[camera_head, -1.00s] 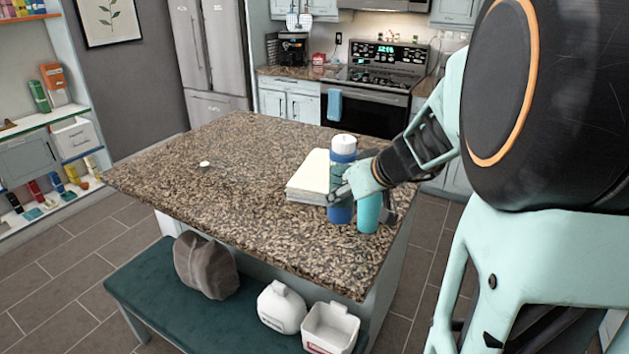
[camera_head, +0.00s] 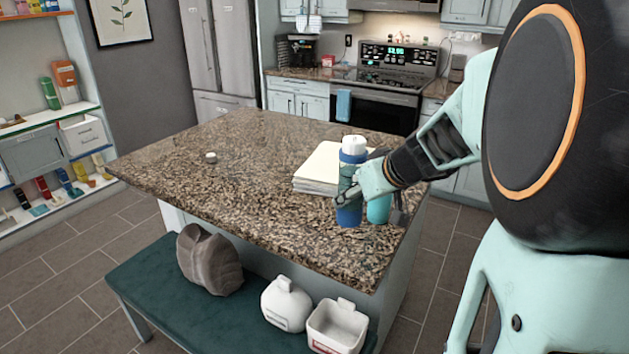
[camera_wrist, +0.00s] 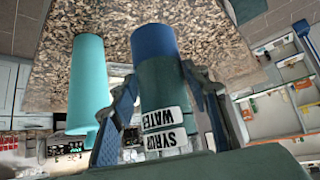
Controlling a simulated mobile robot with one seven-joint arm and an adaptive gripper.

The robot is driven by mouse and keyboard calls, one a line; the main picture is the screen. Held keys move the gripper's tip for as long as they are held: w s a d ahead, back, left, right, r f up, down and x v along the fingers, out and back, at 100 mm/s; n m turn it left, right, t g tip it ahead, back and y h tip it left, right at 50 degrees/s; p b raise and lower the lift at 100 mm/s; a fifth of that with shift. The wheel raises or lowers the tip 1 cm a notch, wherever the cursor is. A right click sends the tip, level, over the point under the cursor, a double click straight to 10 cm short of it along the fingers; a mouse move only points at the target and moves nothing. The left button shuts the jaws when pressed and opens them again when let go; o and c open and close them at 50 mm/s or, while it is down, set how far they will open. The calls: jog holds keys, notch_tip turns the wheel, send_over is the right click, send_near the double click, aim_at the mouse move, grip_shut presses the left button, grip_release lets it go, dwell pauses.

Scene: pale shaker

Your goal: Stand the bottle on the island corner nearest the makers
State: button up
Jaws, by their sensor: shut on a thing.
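The bottle, blue with a white top (camera_head: 353,145), is upright above the right part of the granite island (camera_head: 240,190). My gripper (camera_head: 349,190) is shut around its middle. In the wrist view, my gripper's fingers (camera_wrist: 164,95) lie on both sides of the bottle (camera_wrist: 155,42), whose white labels read upside down. I cannot tell whether its base touches the counter. The coffee maker (camera_head: 299,50) stands on the back counter, left of the stove. The island's back right part is partly hidden by my arm.
A teal tumbler (camera_head: 379,210) stands close to the bottle's right, also in the wrist view (camera_wrist: 88,85). A pale book stack (camera_head: 318,168) lies left behind it. A small white round item (camera_head: 211,157) sits on the left; the island's middle is clear. A bench (camera_head: 165,290) stands in front.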

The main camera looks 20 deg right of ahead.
aim_at(357, 223)
jog(key=shift+f+b, duration=3.85)
jog(key=shift+b, duration=0.7)
jog(key=shift+b, duration=0.8)
jog(key=shift+f+b, duration=0.65)
jog(key=shift+b, duration=0.8)
dwell(1.0)
